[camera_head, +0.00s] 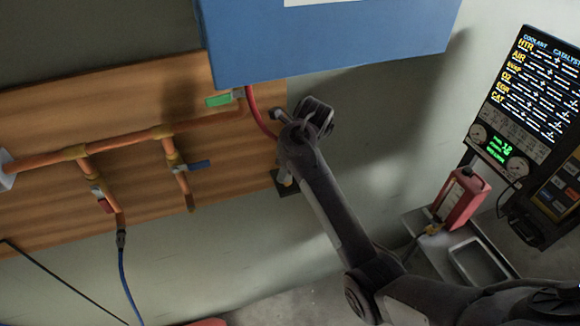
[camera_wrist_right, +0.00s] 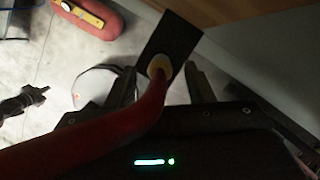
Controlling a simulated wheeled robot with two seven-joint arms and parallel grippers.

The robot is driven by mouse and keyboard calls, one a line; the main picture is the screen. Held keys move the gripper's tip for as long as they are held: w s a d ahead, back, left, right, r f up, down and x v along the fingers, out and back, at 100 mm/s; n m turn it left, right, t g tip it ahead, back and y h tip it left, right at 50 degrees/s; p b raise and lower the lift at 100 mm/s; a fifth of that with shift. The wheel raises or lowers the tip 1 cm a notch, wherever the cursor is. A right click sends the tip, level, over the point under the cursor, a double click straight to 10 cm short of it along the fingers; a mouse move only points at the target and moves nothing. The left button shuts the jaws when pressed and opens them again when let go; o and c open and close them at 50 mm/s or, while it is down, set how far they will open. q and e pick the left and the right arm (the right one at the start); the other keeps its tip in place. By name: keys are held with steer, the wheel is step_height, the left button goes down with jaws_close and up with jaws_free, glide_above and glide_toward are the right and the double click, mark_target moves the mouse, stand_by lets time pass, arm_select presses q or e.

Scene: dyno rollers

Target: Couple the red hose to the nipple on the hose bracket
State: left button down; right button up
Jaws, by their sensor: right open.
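The red hose (camera_head: 254,112) hangs from under the blue box and runs behind my right wrist. In the right wrist view the red hose (camera_wrist_right: 110,130) comes in from the lower left and ends between the fingers at a cream round collar (camera_wrist_right: 159,66). The collar lies against the dark plate of the hose bracket (camera_wrist_right: 177,38); I cannot tell whether the hose is seated on the nipple, which is hidden. My right gripper (camera_wrist_right: 167,88) is open, one finger on each side of the hose end. The bracket (camera_head: 281,186) shows partly below my wrist in the head view. My left gripper is out of view.
A wooden board with copper pipes (camera_head: 120,142) and coloured valves is at left, with a blue hose (camera_head: 125,275) hanging below. The blue box (camera_head: 330,40) overhangs my wrist. A red canister (camera_head: 463,198) and a display console (camera_head: 525,90) stand at right.

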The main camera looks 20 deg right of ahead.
steer(key=v, duration=0.7)
steer(key=shift+r, duration=0.4)
